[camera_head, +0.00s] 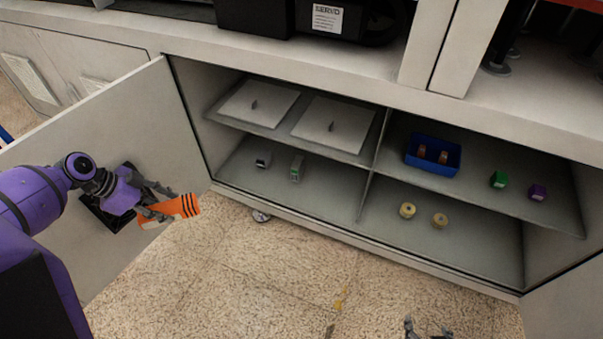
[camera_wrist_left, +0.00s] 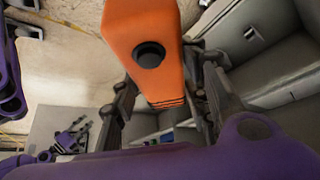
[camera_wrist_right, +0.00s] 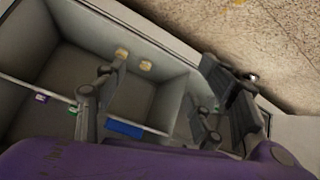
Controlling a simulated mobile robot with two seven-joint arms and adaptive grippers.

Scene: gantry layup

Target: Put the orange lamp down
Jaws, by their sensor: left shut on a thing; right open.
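The orange lamp (camera_head: 180,208) is an orange block with dark stripes at one end. My left gripper (camera_head: 160,207) is shut on it and holds it in the air in front of the open left cabinet door. In the left wrist view the lamp (camera_wrist_left: 145,30) shows a round black knob on its face, between the fingers. My right gripper (camera_head: 428,328) is at the bottom edge of the head view, over the floor. In the right wrist view the right gripper (camera_wrist_right: 160,100) is open and empty, with the cabinet beyond it.
The cabinet's upper left shelf (camera_head: 225,112) carries two white panels (camera_head: 333,125). Two small items (camera_head: 296,168) stand below. A blue bin (camera_head: 433,155), a green block (camera_head: 498,179) and a purple block (camera_head: 537,192) are upper right. Two yellowish rolls (camera_head: 407,210) sit lower right. The open door (camera_head: 110,115) stands left.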

